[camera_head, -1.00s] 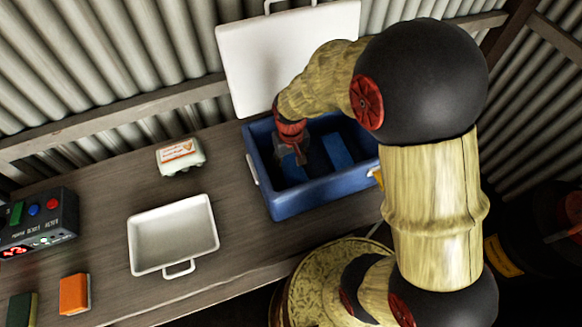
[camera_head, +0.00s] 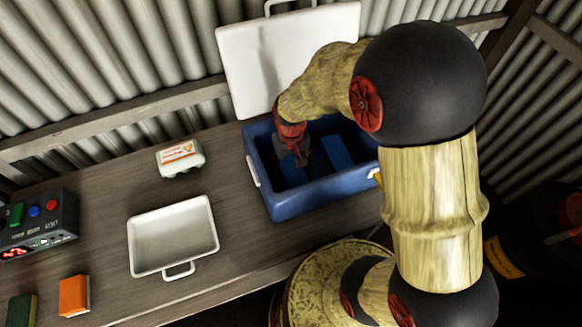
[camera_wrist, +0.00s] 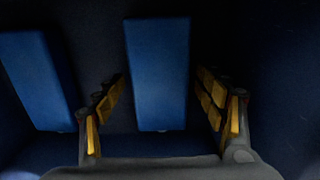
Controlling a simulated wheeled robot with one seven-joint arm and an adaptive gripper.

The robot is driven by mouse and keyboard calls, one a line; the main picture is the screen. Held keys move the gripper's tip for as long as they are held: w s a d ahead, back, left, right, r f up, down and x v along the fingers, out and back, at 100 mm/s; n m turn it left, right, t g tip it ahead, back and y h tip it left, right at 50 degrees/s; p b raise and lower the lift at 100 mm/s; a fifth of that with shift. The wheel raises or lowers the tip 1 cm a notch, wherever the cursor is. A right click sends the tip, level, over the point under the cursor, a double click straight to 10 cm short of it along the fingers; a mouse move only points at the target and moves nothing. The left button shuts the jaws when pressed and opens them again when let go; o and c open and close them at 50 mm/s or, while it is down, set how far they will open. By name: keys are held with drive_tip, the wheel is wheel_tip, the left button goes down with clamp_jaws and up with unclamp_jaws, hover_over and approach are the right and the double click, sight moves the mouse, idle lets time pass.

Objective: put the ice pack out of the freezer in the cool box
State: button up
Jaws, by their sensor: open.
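The blue cool box (camera_head: 310,201) stands open on the bench, its white lid (camera_head: 245,65) raised behind it. Two flat blue blocks that look like ice packs lie inside. One (camera_head: 337,152) shows right of my gripper (camera_head: 303,158), the other (camera_head: 292,173) partly under it. My gripper reaches down into the box. In the wrist view, my gripper (camera_wrist: 160,88) is open, with one blue ice pack (camera_wrist: 158,60) in line between its fingers and clear gaps on both sides. The other ice pack (camera_wrist: 38,80) lies to the left. No freezer can be made out.
A white tray (camera_head: 150,243), an egg carton (camera_head: 180,157), an orange block (camera_head: 74,296), a dark green block (camera_head: 22,309) and a control box with buttons (camera_head: 38,225) stand left of the cool box. A corrugated wall rises behind the bench.

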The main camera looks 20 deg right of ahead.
wheel_tip(320, 180, up, 12)
drive_tip(key=p, duration=0.4)
wheel_tip(320, 180, up, 12)
drive_tip(key=t, duration=0.2)
hover_over(291, 168)
drive_tip(key=s, duration=0.4)
drive_tip(key=s+r+t, duration=0.3)
drive_tip(key=s+r, duration=0.4)
drive_tip(key=s, duration=0.3)
drive_tip(key=shift+d+r+t, duration=0.3)
drive_tip(key=shift+d+r, duration=0.05)
drive_tip(key=shift+c, duration=0.2)
